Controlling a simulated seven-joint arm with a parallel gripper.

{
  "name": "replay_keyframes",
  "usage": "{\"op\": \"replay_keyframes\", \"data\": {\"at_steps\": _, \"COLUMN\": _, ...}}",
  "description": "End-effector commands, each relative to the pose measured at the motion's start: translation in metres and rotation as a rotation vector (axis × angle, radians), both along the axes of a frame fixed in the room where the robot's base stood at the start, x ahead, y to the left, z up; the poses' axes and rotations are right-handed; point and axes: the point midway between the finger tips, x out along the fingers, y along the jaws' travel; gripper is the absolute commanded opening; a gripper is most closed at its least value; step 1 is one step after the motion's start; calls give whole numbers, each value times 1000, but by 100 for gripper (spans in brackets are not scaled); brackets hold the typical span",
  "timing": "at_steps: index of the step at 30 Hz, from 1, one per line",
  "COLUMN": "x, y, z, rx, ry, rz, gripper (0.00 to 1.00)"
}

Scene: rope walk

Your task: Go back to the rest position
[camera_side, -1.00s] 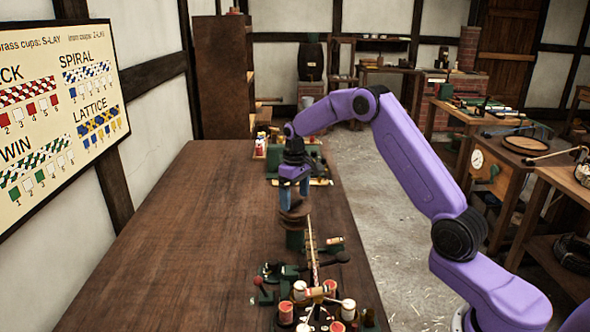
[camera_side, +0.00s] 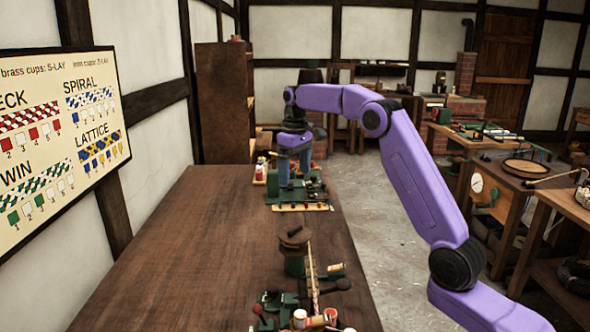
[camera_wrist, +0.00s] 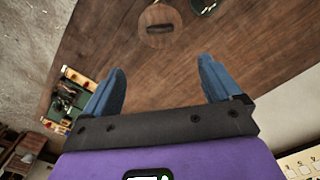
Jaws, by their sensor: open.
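My gripper (camera_side: 294,178) hangs over the far part of the table, fingers pointing down. Its two blue fingers are apart, with nothing between them. In the wrist view, my gripper (camera_wrist: 161,78) also shows both fingers spread and empty over bare wood. A post with a round wooden top (camera_side: 294,240) and a green base stands on the table, nearer the side camera than my gripper and clear of it. Its round top (camera_wrist: 160,24) with a dark bar across it shows beyond the fingers in the wrist view.
A green device (camera_side: 312,190) with a pale strip stands at the table's far end, close to my gripper in the picture. It also shows in the wrist view (camera_wrist: 72,105). Bobbins (camera_side: 318,319) and a rope (camera_side: 312,278) are in front. The left of the table (camera_side: 190,255) is bare.

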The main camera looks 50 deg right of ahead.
Motion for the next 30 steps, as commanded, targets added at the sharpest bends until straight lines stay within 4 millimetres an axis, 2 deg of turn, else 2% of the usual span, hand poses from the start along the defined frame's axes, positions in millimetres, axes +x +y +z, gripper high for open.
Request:
{"op": "replay_keyframes", "data": {"at_steps": 14, "x": 0, "y": 0, "z": 1, "rx": 0, "ry": 1, "rz": 0, "gripper": 92}}
{"op": "replay_keyframes", "data": {"at_steps": 17, "x": -2, "y": 6, "z": 2, "rx": 0, "ry": 0, "rz": 11, "gripper": 92}}
{"op": "replay_keyframes", "data": {"at_steps": 20, "x": -7, "y": 24, "z": 3, "rx": 0, "ry": -1, "rz": 45, "gripper": 92}}
{"op": "replay_keyframes", "data": {"at_steps": 23, "x": -20, "y": 53, "z": 4, "rx": 0, "ry": -2, "rz": 102, "gripper": 92}}
{"op": "replay_keyframes", "data": {"at_steps": 30, "x": -72, "y": 124, "z": 3, "rx": 0, "ry": -6, "rz": 260, "gripper": 92}}
